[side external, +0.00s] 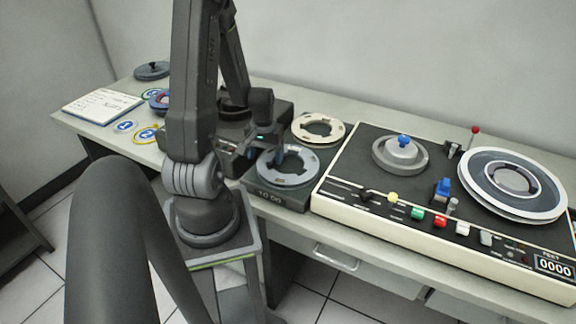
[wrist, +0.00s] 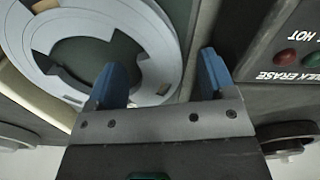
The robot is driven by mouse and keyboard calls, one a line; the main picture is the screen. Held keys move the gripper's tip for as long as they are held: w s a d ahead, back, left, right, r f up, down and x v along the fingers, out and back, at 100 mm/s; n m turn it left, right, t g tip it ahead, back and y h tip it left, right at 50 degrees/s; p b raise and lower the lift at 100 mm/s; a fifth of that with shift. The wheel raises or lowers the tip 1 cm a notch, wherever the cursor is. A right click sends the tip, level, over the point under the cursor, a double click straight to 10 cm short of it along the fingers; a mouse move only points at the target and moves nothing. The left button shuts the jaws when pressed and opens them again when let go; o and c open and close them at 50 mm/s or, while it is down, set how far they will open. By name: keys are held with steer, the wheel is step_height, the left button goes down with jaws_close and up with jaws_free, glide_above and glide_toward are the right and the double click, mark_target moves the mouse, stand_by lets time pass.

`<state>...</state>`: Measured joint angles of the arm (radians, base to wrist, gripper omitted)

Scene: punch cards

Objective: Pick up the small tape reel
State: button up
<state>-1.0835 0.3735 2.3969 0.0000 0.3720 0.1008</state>
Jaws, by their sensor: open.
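A light grey ring-shaped reel (side external: 300,178) with a notched open centre lies flat on a dark box marked with digits, left of the recorder. It fills the upper left of the wrist view (wrist: 160,40). My gripper (side external: 268,152) is over its left side, pointing down. In the wrist view, my gripper (wrist: 158,66) is open, with its two blue fingers apart. The left finger overlaps the ring's open centre and the right finger is outside its rim. Part of the band shows between them. I cannot tell whether the fingers touch it.
A cream ring (side external: 318,128) lies just behind the grey one. The tape recorder (side external: 350,140) with a large reel (side external: 512,185) stands to the right. A notebook (side external: 102,105), a blue-rimmed reel (side external: 158,103) and small discs (side external: 124,126) are on the left.

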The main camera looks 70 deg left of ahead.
steer(key=shift+f, duration=0.5)
steer(key=c, duration=1.2)
steer(key=shift+r, duration=0.15)
